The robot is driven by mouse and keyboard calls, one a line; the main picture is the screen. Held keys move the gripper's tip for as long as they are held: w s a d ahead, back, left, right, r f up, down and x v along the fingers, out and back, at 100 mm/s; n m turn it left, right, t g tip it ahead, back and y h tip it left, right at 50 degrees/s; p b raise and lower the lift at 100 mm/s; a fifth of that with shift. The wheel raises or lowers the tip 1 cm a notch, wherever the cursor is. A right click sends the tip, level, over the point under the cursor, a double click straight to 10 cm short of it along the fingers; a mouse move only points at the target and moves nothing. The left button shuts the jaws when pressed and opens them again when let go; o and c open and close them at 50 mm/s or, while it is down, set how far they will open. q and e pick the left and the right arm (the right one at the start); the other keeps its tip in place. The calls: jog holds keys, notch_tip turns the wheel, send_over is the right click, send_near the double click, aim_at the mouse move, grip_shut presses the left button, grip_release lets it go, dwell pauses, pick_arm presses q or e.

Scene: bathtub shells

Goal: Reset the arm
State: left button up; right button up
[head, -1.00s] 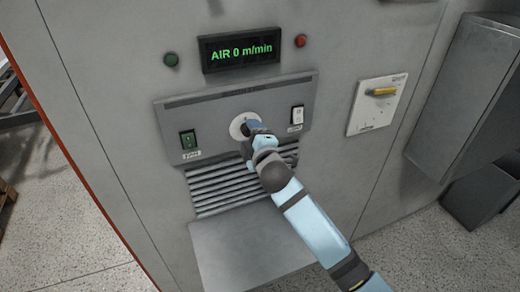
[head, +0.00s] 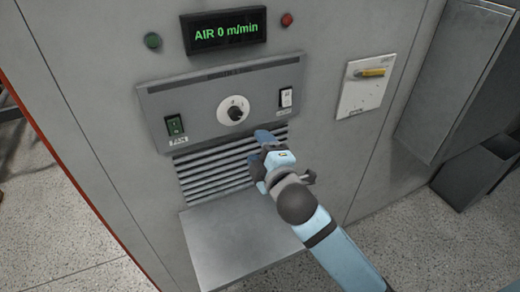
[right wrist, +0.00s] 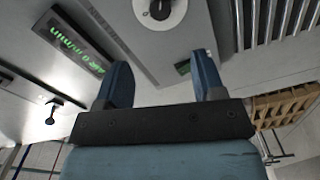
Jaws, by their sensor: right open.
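My right gripper (head: 268,138) is in front of the slatted vent in the head view, below and to the right of the round knob (head: 233,111). In the right wrist view, its two blue fingers (right wrist: 163,85) stand apart with nothing between them. The knob (right wrist: 160,8) shows beyond the fingertips at the top of that view, apart from them. The knob is dark with a white dial. My left gripper is in neither view.
A metal shelf (head: 235,240) juts out below the vent (head: 215,170). A grey box (head: 455,75) stands at right.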

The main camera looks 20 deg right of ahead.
jog(key=s+f+m+g+y+p, duration=0.1)
jog(key=s+f+m+g, duration=0.2)
jog(key=s+f+m, duration=0.3)
jog(key=s+f+m+g+y+p, duration=0.1)
jog(key=s+f+m+g, duration=0.3)
jog(key=s+f, duration=1.1)
notch_tip(320, 180, down, 8)
jog(key=shift+f+m+y, duration=0.15)
jog(key=shift+m+y, duration=0.15)
jog(key=shift+m, duration=0.7)
